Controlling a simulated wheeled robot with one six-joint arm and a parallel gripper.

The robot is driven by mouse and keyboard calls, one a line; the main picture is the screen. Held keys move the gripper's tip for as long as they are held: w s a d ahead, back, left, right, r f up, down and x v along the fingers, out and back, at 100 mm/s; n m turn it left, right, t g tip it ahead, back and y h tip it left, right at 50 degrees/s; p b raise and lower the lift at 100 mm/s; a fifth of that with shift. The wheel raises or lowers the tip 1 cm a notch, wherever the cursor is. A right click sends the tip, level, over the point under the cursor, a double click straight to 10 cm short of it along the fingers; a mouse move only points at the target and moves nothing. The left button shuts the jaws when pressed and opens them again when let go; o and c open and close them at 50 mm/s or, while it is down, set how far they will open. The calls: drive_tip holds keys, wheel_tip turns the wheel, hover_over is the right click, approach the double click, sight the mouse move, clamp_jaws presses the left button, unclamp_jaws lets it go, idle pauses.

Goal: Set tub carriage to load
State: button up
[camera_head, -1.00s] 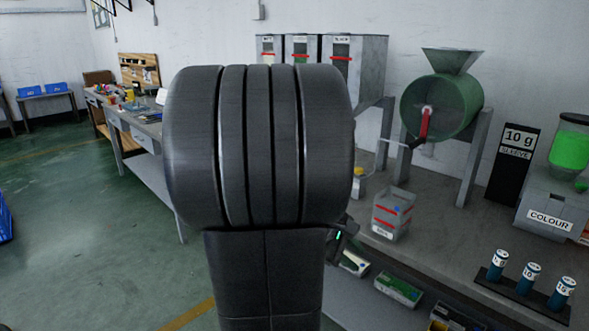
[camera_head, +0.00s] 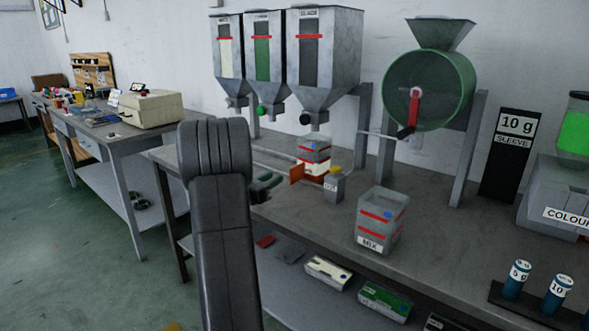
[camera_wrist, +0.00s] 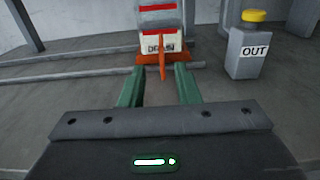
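The tub carriage (camera_head: 297,173) is orange and sits on rails under the hoppers; its upright orange tab faces me. It carries a grey tub (camera_head: 314,150) with red bands. In the wrist view the carriage (camera_wrist: 163,58) is straight ahead, and the tub's label (camera_wrist: 160,47) is partly hidden by the tab. My gripper (camera_wrist: 159,72) has its two green fingers apart, with the tab showing between and just beyond the tips. I cannot tell whether the tips reach around it. In the head view my gripper (camera_head: 266,183) is partly hidden behind my arm.
A grey OUT post (camera_head: 334,188) with a yellow top stands right of the carriage; it also shows in the wrist view (camera_wrist: 248,55). A MIX tub (camera_head: 378,222) stands on the bench front. Hoppers (camera_head: 325,60) hang above, and a green drum (camera_head: 440,90) is to the right.

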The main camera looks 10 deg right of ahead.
sight(304, 163)
drive_tip(key=x, duration=1.2)
drive_tip(key=shift+d+b, duration=0.1)
drive_tip(key=shift+b, duration=0.25)
clamp_jaws()
